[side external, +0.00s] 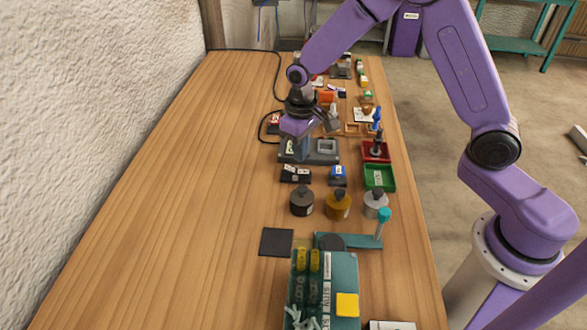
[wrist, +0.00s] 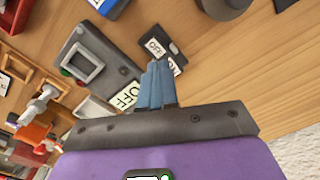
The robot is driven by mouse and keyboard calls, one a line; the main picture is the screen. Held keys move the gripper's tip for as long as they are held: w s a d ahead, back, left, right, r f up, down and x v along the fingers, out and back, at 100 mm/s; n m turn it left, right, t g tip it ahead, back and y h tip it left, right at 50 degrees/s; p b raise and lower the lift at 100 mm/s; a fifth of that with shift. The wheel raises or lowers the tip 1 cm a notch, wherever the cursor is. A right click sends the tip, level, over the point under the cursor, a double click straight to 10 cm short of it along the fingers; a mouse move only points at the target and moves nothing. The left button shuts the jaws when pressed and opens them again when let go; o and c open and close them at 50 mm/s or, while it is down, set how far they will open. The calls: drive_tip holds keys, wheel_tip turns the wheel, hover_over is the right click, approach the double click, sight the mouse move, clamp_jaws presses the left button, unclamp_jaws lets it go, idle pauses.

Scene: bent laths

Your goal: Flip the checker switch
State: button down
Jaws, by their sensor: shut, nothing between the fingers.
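My gripper (side external: 297,155) points down at the left end of a dark grey box, which looks like the checker, on the bench. The box (side external: 326,158) has a raised square frame on its right part. In the wrist view my shut, empty blue fingers (wrist: 160,82) stand beside an OFF label (wrist: 126,95) on this box (wrist: 112,62). Green and red spots show near its frame. The fingers hide any switch lever there, and I cannot tell whether they touch it. A separate black block (side external: 296,174) with OFF and ON labels lies just in front; it also shows in the wrist view (wrist: 158,46).
A blue block (side external: 338,176), a green tray (side external: 380,177) and a red tray (side external: 375,151) sit to the right. Dark, yellow and grey round weights (side external: 338,206) stand nearer. A teal box (side external: 343,275) is at the front. The bench's left side is clear.

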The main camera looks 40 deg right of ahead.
sight(301, 173)
wheel_tip(301, 173, up, 3)
drive_tip(key=shift+r, duration=0.1)
idle(0.4)
drive_tip(key=s+r+n, duration=0.2)
drive_tip(key=s+r, duration=0.1)
drive_tip(key=s, duration=0.4)
drive_tip(key=s+r+n, duration=0.2)
drive_tip(key=s+r, duration=0.1)
drive_tip(key=s, duration=0.4)
drive_tip(key=s+d+r+n, duration=0.1)
drive_tip(key=s+d+n, duration=0.1)
drive_tip(key=s, duration=0.6)
drive_tip(key=s+d+r+n, duration=0.1)
drive_tip(key=s+d+n, duration=0.2)
drive_tip(key=s, duration=0.5)
drive_tip(key=shift+s+d+r+n, duration=0.2)
drive_tip(key=shift+d+n, duration=0.1)
drive_tip(key=shift+d, duration=0.15)
